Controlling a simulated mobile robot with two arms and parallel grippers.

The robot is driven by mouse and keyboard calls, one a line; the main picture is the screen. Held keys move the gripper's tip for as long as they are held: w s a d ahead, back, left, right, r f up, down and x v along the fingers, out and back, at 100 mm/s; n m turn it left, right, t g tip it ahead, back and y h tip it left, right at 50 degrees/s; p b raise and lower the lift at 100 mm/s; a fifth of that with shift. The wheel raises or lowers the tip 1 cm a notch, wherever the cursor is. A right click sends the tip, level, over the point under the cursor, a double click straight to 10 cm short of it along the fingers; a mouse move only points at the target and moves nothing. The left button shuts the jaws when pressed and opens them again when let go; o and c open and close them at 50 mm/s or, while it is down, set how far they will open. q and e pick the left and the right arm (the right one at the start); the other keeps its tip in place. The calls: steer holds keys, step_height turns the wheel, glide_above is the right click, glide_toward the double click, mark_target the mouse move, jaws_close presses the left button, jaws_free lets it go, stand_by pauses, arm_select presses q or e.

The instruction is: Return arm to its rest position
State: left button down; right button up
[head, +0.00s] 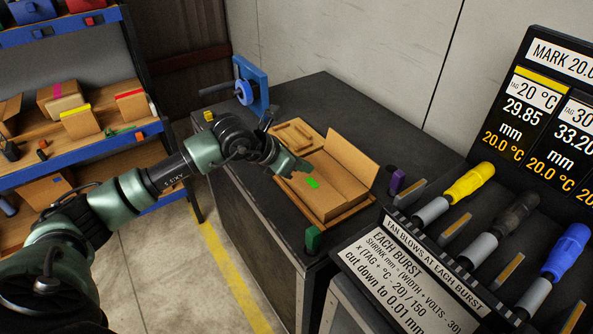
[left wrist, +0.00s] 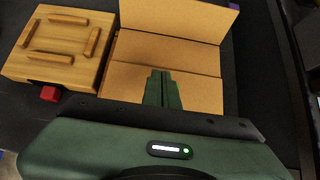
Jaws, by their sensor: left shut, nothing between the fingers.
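My left arm comes in from the left in the head view, reaching over the dark workbench (head: 325,100). My left gripper (head: 303,168) is shut and empty, above a cardboard box (head: 345,165) with a raised flap. In the left wrist view the closed green fingers (left wrist: 161,74) show in front of the box's brown panels (left wrist: 195,60). I cannot tell whether the fingertips touch the cardboard. My right gripper is not in view.
A wooden fixture (left wrist: 55,62) with raised bars sits beside the box. A blue clamp-like device (head: 252,88) stands at the bench's back left corner. A shelf with boxes (head: 85,122) stands left. Colored-handled tools (head: 468,182) and a display panel stand right.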

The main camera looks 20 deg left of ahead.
arm_select(q)
steer(key=r, duration=0.1)
steer(key=r+p, duration=0.1)
steer(key=shift+w+d+r, duration=0.1)
steer(key=shift+d+r, duration=0.15)
steer(key=shift+r, duration=0.05)
steer(key=shift+r+p, duration=0.3)
steer(key=shift+a, duration=0.1)
